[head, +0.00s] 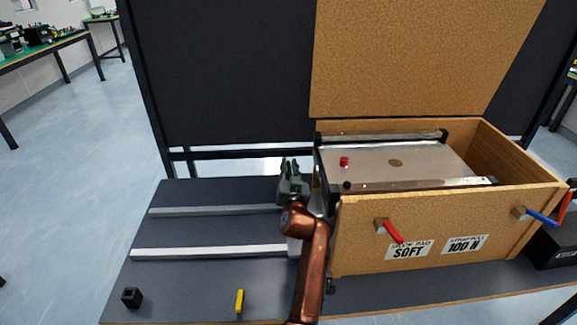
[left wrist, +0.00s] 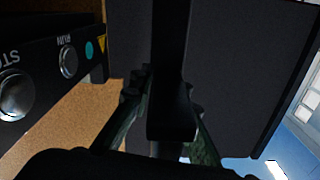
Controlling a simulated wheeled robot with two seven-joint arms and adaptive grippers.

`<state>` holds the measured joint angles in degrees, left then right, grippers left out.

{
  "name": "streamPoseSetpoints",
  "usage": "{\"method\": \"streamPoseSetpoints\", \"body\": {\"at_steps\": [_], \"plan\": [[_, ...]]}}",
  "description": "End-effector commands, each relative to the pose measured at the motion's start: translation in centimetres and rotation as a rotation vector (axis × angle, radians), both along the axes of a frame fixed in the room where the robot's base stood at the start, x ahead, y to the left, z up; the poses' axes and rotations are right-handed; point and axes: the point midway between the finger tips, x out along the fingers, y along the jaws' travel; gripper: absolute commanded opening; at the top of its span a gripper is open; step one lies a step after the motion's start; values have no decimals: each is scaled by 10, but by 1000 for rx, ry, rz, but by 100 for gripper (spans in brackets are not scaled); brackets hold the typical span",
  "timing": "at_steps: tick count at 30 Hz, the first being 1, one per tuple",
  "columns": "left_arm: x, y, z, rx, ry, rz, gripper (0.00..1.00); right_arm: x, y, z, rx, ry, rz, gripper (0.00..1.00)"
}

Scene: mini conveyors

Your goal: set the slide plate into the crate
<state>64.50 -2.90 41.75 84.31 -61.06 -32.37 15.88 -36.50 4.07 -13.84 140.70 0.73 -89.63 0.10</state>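The slide plate (head: 428,160) is a flat grey plate with a brown round spot, a red knob and rails along its long sides. In the head view it lies level within the crate's outline, near the rim; how deep it sits is hidden. The crate (head: 375,243) is a tan wooden box with labels on its front wall. My left gripper (head: 291,163) is just left of the plate's left end, fingers pointing up in the picture. In the left wrist view a black block (left wrist: 172,110) shows between its fingers; whether they grip it is unclear. My right gripper is out of view.
A dark panel with RUN and STOP buttons (left wrist: 68,62) is close in the left wrist view. Two pale rails (head: 210,252) lie on the dark table at the left. A black block (head: 131,297) and a yellow piece (head: 239,301) are near the front edge. Red (head: 392,231) and blue (head: 541,217) handles stick out from the crate.

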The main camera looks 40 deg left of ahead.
Motion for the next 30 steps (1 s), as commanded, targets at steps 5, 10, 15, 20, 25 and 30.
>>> {"method": "streamPoseSetpoints", "body": {"at_steps": [5,10,15,20,25,30], "plan": [[0,0,0,-1,-1,0,29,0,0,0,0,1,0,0],[0,1,0,-1,-2,1,29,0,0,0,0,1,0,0],[-4,-4,0,-1,-2,1,29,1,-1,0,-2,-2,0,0],[-21,-21,-1,-2,-2,-1,29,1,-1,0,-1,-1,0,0],[-48,-46,-1,-4,-2,-1,29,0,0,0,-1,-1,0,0],[-71,-67,-1,-3,-1,-1,29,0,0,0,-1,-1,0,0]]}}
